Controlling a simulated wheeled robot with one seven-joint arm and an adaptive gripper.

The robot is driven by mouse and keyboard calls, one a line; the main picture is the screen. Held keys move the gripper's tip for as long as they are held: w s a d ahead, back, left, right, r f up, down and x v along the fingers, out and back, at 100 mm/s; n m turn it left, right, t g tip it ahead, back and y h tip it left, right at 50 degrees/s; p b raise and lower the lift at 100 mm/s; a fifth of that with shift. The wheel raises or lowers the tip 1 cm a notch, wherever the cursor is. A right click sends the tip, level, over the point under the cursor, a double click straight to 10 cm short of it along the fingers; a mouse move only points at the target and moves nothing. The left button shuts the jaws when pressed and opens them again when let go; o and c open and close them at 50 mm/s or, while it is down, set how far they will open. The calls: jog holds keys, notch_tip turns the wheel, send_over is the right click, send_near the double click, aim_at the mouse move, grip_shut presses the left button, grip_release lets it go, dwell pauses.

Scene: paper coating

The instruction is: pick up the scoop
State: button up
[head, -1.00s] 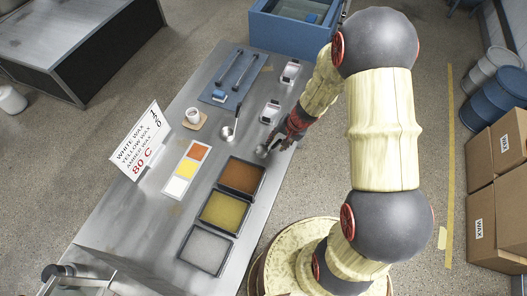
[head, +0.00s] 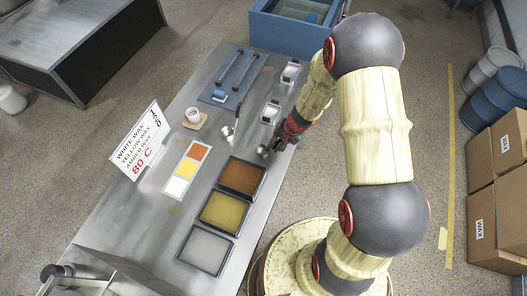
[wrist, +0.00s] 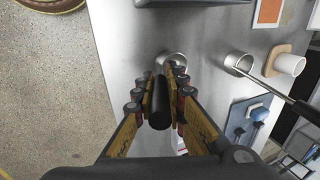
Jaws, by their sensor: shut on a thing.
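My gripper (wrist: 160,95) is shut on the black handle (wrist: 160,108) of a scoop in the wrist view, with a finger on each side. The scoop's round metal cup (wrist: 172,61) shows just beyond the fingertips. In the head view my gripper (head: 279,146) is at the right edge of the steel table, and the small cup (head: 262,150) shows at its left. I cannot tell whether the scoop touches the table. A second metal ladle (head: 227,130) with a dark handle lies to the left; it also shows in the wrist view (wrist: 238,63).
Trays of amber (head: 241,177), yellow (head: 224,211) and whitish wax (head: 206,248) lie nearer on the table (head: 150,222). A sign (head: 140,142), a colour card (head: 187,172), a white cup (head: 193,115) and a blue mat (head: 218,98) stand or lie around. Two small containers (head: 270,112) are behind my gripper.

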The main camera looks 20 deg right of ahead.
grip_shut()
jog(key=shift+r, duration=0.15)
jog(key=shift+r, duration=0.25)
notch_tip(320, 180, up, 2)
jog(key=shift+r, duration=0.1)
jog(key=s+r, duration=1)
jog(key=s, duration=0.4)
jog(key=shift+a, duration=0.3)
